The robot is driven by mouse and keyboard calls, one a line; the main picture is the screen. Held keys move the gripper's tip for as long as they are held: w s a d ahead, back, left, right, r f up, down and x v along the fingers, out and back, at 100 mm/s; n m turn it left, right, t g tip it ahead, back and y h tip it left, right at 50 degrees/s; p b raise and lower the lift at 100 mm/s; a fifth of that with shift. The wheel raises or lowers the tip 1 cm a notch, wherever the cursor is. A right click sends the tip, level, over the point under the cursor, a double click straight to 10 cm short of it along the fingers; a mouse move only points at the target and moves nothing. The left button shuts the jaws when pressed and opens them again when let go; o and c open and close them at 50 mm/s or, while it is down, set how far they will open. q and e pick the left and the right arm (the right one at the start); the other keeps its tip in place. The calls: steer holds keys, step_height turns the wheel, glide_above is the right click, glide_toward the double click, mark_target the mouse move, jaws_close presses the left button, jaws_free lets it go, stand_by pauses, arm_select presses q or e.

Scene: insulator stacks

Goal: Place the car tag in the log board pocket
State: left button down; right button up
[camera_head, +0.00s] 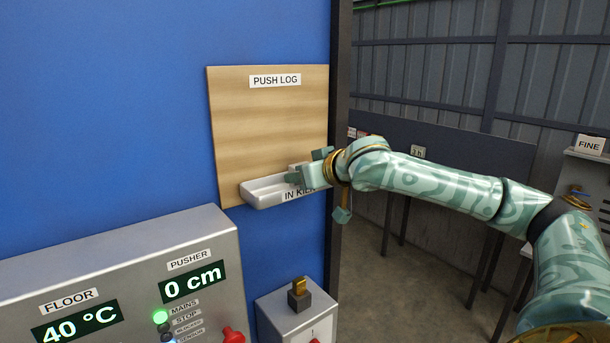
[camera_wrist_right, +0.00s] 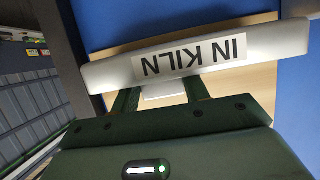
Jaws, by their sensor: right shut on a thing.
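The log board (camera_head: 268,125) is a wooden panel labelled PUSH LOG on the blue wall. Its pocket (camera_head: 262,190) is a white tray along the board's lower edge, labelled IN KILN. The pocket also shows upside down in the right wrist view (camera_wrist_right: 110,75). My right gripper (camera_head: 306,168) is at the right part of the pocket, shut on a small white piece, seemingly the car tag (camera_wrist_right: 163,92). The tag shows between the fingers, close to the pocket's rim. The fingers and the pocket hide part of it. I cannot tell whether it is inside the pocket. My left gripper is not in view.
A grey control panel (camera_head: 135,245) with FLOOR and PUSHER displays stands at the lower left. A small grey box (camera_head: 297,313) with a brass-topped knob is below the board. A dark post (camera_head: 340,60) edges the blue wall on the right.

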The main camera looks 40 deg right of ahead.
steer(key=o, duration=1)
steer(key=shift+f, duration=0.1)
steer(key=shift+o, duration=0.2)
steer(key=shift+r, duration=0.25)
steer(key=shift+s, duration=0.4)
steer(key=b+v, duration=0.3)
steer(key=v, duration=0.8)
steer(key=shift+r, duration=0.1)
